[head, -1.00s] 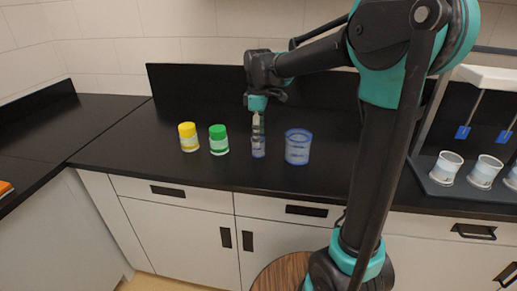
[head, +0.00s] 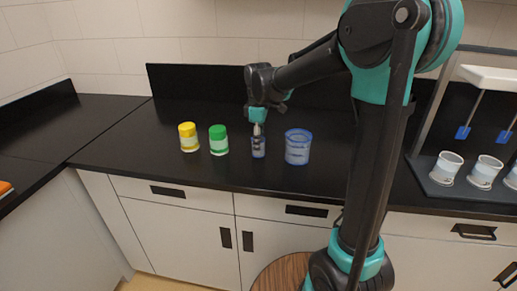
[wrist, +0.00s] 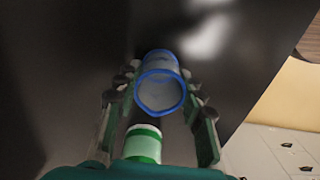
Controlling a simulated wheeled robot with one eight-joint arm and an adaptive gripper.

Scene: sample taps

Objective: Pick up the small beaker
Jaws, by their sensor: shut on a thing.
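The small beaker (head: 258,149) stands upright on the black counter in the head view, between the green-lidded jar and a larger blue-rimmed beaker. My gripper (head: 258,134) points down over it from above, and its fingers are shut on the beaker. In the wrist view, my gripper (wrist: 162,95) has one finger on each side of a blue-rimmed beaker (wrist: 160,92), which I take to be the small one. Its open rim faces the camera. I see no clear gap between its base and the counter.
The larger beaker (head: 297,148) stands close on the right. The green-lidded jar (head: 218,141) and yellow-lidded jar (head: 188,138) stand on the left. The green lid (wrist: 143,148) also shows in the wrist view. White cups (head: 446,168) stand on a dark rack at right.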

